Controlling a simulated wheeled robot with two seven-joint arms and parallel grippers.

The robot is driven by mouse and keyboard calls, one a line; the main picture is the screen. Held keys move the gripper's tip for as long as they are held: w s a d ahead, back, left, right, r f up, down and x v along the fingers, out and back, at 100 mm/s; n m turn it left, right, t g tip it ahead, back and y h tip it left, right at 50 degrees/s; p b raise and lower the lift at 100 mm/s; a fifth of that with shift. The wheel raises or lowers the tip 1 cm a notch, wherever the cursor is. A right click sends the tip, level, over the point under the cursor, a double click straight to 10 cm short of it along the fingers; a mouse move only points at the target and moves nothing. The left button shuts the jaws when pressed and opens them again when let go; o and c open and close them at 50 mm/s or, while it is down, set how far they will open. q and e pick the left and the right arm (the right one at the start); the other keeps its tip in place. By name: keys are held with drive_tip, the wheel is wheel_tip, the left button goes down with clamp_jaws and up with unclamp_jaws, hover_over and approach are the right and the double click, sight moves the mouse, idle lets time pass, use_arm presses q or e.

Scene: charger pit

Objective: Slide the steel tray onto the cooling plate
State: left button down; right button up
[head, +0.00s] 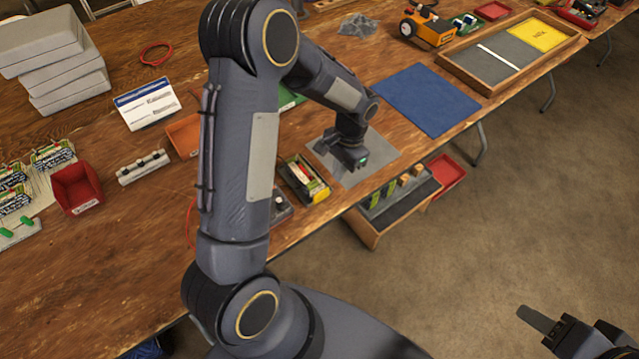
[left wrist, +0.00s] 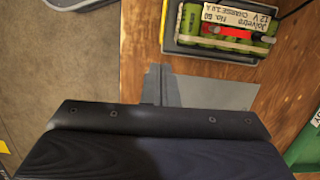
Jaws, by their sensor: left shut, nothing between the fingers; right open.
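The steel tray (head: 290,187) looks like the dark grey shallow tray near the table's front edge, holding a green battery pack (left wrist: 222,30) with a white label and a red piece. Its rim (left wrist: 240,52) also shows in the left wrist view. The cooling plate (head: 378,172) looks like the flat grey plate to the tray's right; its surface (left wrist: 215,94) shows below the tray in the wrist view. My left gripper (head: 357,164) is shut and empty over the plate, apart from the tray. My right gripper (head: 562,325) is open and empty, away from the table; part is cut off.
A wooden box (head: 370,232) sits below the table's front edge, with a red bin (head: 447,172) beside it. A blue mat (head: 427,98) lies right of the plate. An orange bin (head: 184,136) and a small grey device (head: 281,207) are left of the tray.

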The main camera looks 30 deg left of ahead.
sight(318, 194)
use_arm(q)
drive_tip(key=s, duration=0.2)
drive_tip(key=s+a, duration=0.1)
drive_tip(key=s, duration=0.1)
drive_tip(key=s+a+p, duration=0.1)
drive_tip(key=s, duration=0.1)
drive_tip(key=shift+a, duration=0.1)
drive_tip(key=shift+w+f+b, duration=0.15)
drive_tip(key=shift+f+b, duration=0.25)
drive_tip(key=shift+f, duration=0.45)
drive_tip(key=shift+s, duration=0.2)
